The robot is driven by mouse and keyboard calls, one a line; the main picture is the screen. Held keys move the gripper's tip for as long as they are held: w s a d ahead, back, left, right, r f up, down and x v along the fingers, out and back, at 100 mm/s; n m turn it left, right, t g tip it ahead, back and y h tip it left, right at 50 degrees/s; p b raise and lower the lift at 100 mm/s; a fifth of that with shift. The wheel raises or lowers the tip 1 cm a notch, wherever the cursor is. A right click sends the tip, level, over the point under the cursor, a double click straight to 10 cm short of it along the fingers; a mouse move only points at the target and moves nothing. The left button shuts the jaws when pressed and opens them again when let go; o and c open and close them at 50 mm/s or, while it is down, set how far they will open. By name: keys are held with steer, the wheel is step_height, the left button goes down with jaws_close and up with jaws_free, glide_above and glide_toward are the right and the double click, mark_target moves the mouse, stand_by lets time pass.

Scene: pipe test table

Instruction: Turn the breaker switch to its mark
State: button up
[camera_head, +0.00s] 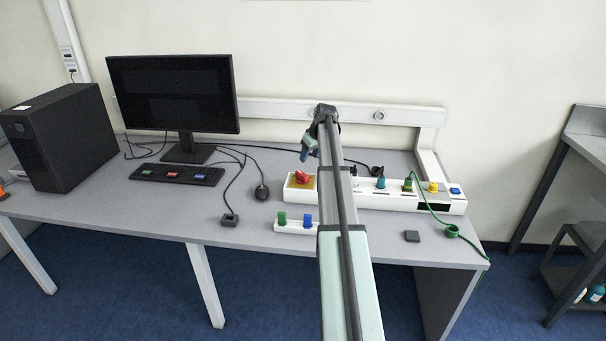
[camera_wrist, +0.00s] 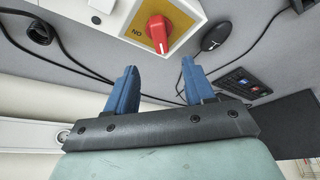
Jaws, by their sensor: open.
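The breaker switch is a red rotary knob (camera_head: 302,177) on a yellow plate at the left end of a long white panel (camera_head: 372,200). In the wrist view the red knob (camera_wrist: 158,33) shows close up, with "NO" printed on the yellow plate (camera_wrist: 178,20) beside it. The knob's tip points toward the bottom of the wrist view. My gripper (camera_wrist: 155,80) has two blue fingers spread apart with nothing between them. It is apart from the knob. In the head view my gripper (camera_head: 308,150) is behind and above the panel's left end.
The panel also carries teal, green, yellow and blue parts, with a green cable (camera_head: 430,212) plugged in. A white block (camera_head: 296,228) with green and blue pieces sits in front. A mouse (camera_head: 261,191), keyboard (camera_head: 178,174) and monitor (camera_head: 175,95) stand left. Black cables lie around.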

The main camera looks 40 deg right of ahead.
mark_target(302, 174)
steer(key=x, duration=1.1)
steer(key=shift+w+f, duration=0.1)
steer(key=shift+f, duration=0.3)
jaws_close()
